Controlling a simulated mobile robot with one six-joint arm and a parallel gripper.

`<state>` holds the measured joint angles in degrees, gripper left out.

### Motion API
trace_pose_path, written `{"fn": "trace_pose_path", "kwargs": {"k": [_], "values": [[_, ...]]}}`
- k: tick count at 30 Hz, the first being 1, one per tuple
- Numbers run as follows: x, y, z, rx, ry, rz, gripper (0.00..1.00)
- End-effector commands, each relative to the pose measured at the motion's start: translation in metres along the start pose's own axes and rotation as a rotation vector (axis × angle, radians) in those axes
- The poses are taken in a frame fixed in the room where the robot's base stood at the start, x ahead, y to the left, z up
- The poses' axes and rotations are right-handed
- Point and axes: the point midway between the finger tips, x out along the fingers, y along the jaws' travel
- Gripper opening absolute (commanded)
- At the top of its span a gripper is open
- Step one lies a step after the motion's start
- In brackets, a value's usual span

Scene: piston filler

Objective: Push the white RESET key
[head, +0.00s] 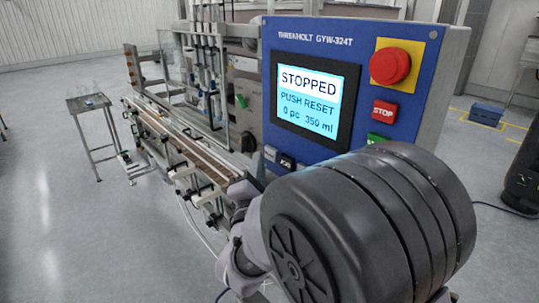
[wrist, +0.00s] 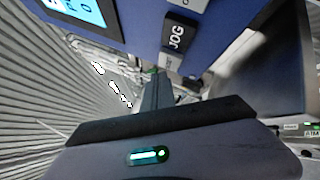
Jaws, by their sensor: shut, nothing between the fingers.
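The blue control panel (head: 300,60) has a row of small keys below its screen. A pale key (head: 270,153) is at the left end of the row, beside the black JOG key (head: 287,162). In the wrist view the pale key (wrist: 171,63) is below the JOG key (wrist: 178,36), and another pale key (wrist: 188,4) is cut off at the top. I cannot read which pale key is RESET. My gripper (wrist: 153,78) is shut and empty, its tips close to the lower pale key; I cannot tell if they touch. My arm hides it in the head view.
The screen (head: 308,97) reads STOPPED, PUSH RESET, 0 pc, 350 ml. A red emergency stop (head: 391,65), a red STOP key (head: 384,110) and a partly hidden green key (head: 377,141) sit at its right. A conveyor (head: 185,140) runs at the left.

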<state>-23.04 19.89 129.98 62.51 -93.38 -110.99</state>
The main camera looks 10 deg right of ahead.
Motion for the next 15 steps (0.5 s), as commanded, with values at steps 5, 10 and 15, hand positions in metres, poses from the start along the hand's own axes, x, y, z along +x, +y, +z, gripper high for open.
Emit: {"fn": "trace_pose_path", "kwargs": {"k": [5,10,15], "values": [[0.0036,-0.0031,0.0025,0.0,-0.001,0.0,0.0],[0.0059,-0.0043,0.0044,0.0,0.0,0.0,0.0],[0.0059,-0.0041,0.0043,0.0,0.0,0.0,0.0]]}}
